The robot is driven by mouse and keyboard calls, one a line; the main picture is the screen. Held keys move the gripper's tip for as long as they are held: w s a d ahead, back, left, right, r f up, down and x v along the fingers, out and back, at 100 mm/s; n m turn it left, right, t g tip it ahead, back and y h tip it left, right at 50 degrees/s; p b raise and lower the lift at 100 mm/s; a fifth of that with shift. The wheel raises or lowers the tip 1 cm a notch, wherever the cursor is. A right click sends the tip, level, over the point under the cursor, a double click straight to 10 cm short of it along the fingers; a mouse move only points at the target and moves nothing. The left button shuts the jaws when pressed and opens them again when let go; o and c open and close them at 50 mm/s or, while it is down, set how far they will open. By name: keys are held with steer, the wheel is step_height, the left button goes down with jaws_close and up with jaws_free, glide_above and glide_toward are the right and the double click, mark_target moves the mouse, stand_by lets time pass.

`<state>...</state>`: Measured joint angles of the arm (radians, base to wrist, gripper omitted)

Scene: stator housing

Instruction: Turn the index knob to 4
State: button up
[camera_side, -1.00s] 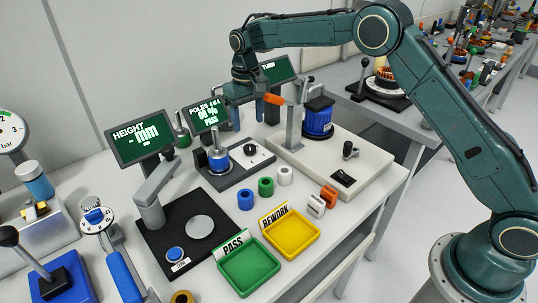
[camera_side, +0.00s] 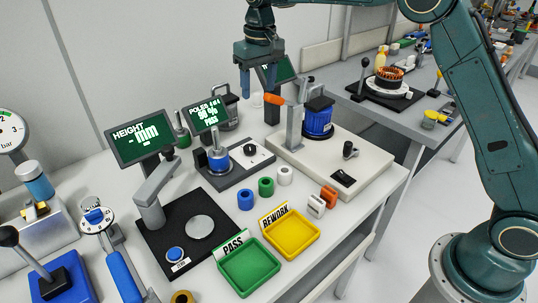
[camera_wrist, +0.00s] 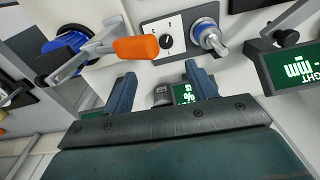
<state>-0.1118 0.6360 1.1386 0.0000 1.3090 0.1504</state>
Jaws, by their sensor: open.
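The index knob (camera_side: 250,149) is a small black knob on a white dial plate, at the right end of a grey base. It also shows in the wrist view (camera_wrist: 167,40), upper middle, with small marks around it too small to read. My gripper (camera_side: 258,86) is open and empty, above and behind the base. In the wrist view its two fingers (camera_wrist: 160,76) stand apart, with the knob beyond the fingertips. Beside the knob is a post with a blue ring (camera_side: 218,160), also in the wrist view (camera_wrist: 204,32).
An orange-handled lever (camera_side: 273,99) stands close to my gripper, near a blue stator (camera_side: 318,120). The POLES screen (camera_side: 205,115) stands behind the base, and the HEIGHT screen (camera_side: 141,136) is left. Loose rings and the yellow REWORK tray (camera_side: 311,240) lie in front.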

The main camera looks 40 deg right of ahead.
steer(key=s+d+r+t, duration=0.1)
steer(key=s+d+r, duration=0.2)
steer(key=s+r, duration=0.5)
steer(key=shift+s+r+t, duration=0.15)
steer(key=shift+s+t, duration=0.15)
steer(key=shift+s, duration=1.4)
steer(key=s+d+f+t, duration=0.1)
steer(key=s+f, duration=0.1)
steer(key=s, duration=1.1)
steer(key=s+d+f+t, duration=0.2)
steer(key=s, duration=1.2)
steer(key=shift+d, duration=0.15)
